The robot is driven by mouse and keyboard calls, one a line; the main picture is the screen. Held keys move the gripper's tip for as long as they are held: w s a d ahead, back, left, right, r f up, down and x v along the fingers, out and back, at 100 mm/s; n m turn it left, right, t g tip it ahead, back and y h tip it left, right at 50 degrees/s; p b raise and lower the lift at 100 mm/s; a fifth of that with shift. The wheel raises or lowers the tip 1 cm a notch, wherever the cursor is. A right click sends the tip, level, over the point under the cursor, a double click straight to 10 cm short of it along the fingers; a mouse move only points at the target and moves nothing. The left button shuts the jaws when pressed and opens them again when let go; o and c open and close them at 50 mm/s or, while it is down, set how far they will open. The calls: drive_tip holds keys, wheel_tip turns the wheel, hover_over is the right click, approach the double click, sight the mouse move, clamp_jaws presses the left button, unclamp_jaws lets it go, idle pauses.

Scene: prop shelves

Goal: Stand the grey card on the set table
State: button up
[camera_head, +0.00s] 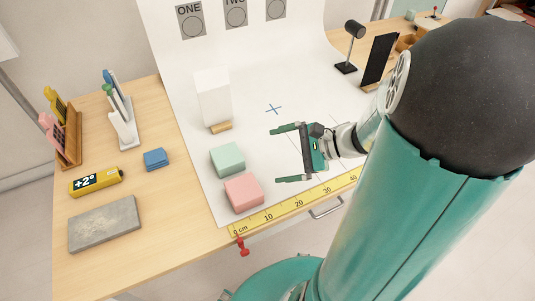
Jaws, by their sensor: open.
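The table (185,212) has a wooden top, with a white backdrop sheet (254,85) sweeping down over much of it. A grey, mottled flat slab (103,224) lies at the table's front left; I cannot tell whether it is the grey card. A white upright panel (212,97) stands in a small wooden foot on the sheet. My gripper (275,155) is open and empty above the sheet, its fingers pointing left, right of the green and pink blocks. My arm hides part of the table's right side.
A green block (227,159) and a pink block (243,193) sit near the yellow ruler (293,203) at the front edge. A blue cross (273,109) marks clear sheet. Left are a yellow "+2°" block (96,181), a blue block (156,159) and racks. A black panel (379,61) stands back right.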

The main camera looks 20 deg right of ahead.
drive_tip(key=s+a+r+n+g+h, duration=0.4)
drive_tip(key=s+a+n+g+h, duration=0.15)
drive_tip(key=a+n, duration=0.35)
wheel_tip(320, 180, up, 8)
drive_tip(key=s+d+n+t+h, duration=0.1)
drive_tip(key=n+t+h, duration=0.3)
drive_tip(key=n, duration=0.5)
drive_tip(key=shift+s+f+h, duration=0.15)
drive_tip(key=shift+s+h, duration=0.3)
drive_tip(key=shift+s, duration=0.05)
